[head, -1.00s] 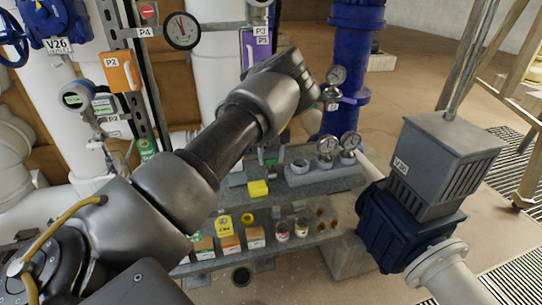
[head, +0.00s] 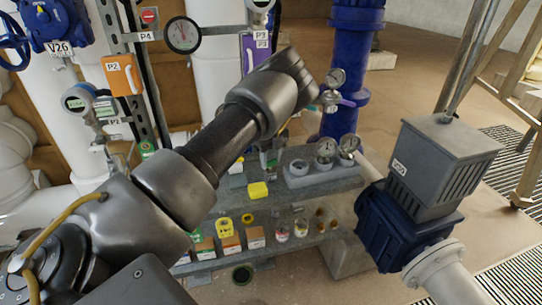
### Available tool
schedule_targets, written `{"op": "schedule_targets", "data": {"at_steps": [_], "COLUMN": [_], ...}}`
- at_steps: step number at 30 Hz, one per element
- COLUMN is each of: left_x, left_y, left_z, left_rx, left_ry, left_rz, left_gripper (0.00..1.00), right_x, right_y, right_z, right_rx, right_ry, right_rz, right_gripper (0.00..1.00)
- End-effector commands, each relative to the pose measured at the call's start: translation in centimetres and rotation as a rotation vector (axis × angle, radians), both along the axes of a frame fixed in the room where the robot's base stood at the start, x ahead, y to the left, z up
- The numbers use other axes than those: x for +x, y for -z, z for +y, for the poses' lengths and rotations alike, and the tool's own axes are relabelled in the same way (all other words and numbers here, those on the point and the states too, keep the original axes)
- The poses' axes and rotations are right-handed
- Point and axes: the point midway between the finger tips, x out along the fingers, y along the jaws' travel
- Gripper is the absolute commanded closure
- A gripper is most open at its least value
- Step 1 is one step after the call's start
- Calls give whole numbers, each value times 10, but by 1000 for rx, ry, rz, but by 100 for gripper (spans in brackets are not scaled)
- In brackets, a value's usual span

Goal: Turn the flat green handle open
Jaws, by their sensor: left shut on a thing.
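My left arm comes in from the lower left and reaches over the middle of the view. My left gripper (head: 267,152) points down behind the wrist, above the back of the grey shelf, and is mostly hidden by my own arm. It is shut on a small green piece (head: 271,162), which looks like the flat green handle. Only a sliver of this handle shows, so its angle cannot be told. My right gripper is not in view.
Pressure gauges (head: 326,148) stand at the right of the grey shelf (head: 310,190). A blue pipe (head: 350,70) stands behind. A grey-and-blue valve unit (head: 440,170) is at the right.

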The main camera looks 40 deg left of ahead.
Motion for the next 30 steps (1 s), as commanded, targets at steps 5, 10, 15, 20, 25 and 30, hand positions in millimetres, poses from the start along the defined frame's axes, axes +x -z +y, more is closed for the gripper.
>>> {"op": "schedule_targets", "data": {"at_steps": [5, 10, 15, 20, 25, 30], "left_x": [1, 1, 1, 1, 1, 1], "left_y": [-2, -2, -2, -2, -2, -2], "left_z": [1, 1, 1, 2, 1, 2], "left_rx": [2, 2, 2, 3, 1, 3], "left_ry": [-167, -329, -492, -644, -801, -942], "left_rz": [-3, -3, -4, -3, -4, -3], "left_gripper": [81, 81, 81, 81, 81, 81], "right_x": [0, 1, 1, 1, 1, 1], "right_y": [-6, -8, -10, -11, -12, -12], "right_z": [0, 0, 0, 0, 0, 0], "right_rx": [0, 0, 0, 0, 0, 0], "right_ry": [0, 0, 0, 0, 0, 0], "right_rz": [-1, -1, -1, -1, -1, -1], "right_gripper": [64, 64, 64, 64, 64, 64]}}
